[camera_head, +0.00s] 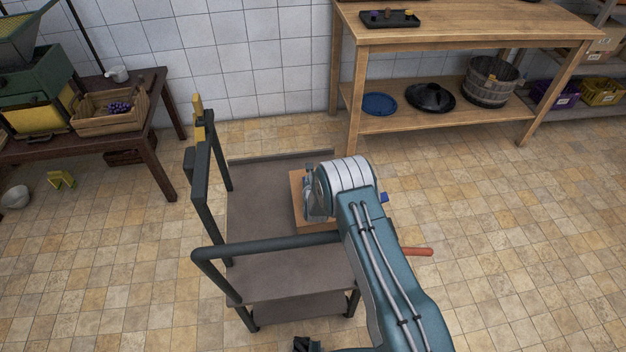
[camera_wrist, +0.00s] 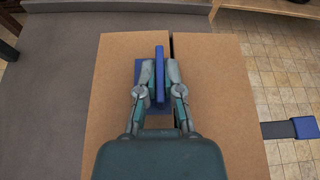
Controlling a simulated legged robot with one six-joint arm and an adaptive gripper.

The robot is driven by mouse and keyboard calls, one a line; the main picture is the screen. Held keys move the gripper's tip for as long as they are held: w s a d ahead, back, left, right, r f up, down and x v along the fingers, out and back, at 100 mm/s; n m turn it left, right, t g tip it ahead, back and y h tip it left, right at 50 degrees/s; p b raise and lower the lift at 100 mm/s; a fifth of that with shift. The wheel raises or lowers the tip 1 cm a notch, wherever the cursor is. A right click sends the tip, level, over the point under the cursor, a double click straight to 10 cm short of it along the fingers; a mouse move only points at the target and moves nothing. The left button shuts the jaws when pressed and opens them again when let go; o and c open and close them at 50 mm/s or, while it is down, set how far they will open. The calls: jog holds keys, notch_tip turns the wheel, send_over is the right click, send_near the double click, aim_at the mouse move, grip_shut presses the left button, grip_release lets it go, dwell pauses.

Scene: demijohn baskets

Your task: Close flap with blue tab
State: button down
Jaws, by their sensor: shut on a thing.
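A brown box (camera_head: 298,187) stands on the grey cart, mostly hidden behind my arm in the head view. In the wrist view its top shows as a left panel (camera_wrist: 115,100) and a right panel (camera_wrist: 215,90), with a narrow dark gap between them. An upright blue tab (camera_wrist: 160,72) stands on the left panel beside the gap. My gripper (camera_wrist: 160,85) is shut on this tab, one finger on each side. A second blue tab (camera_wrist: 306,128) sticks out past the box's right side on a dark strip; a blue piece also shows in the head view (camera_head: 385,197).
The cart deck (camera_head: 255,215) has dark rails (camera_head: 270,246) at the front and left. A red-orange bar (camera_head: 418,251) juts out right of my arm. A wooden bench (camera_head: 440,35) stands behind, and a dark table (camera_head: 150,110) with a crate at left. Floor at right is clear.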

jog(key=shift+a+f, duration=0.1)
jog(key=c, duration=0.8)
grip_release()
jog(key=v, duration=1.2)
jog(key=shift+c, duration=0.2)
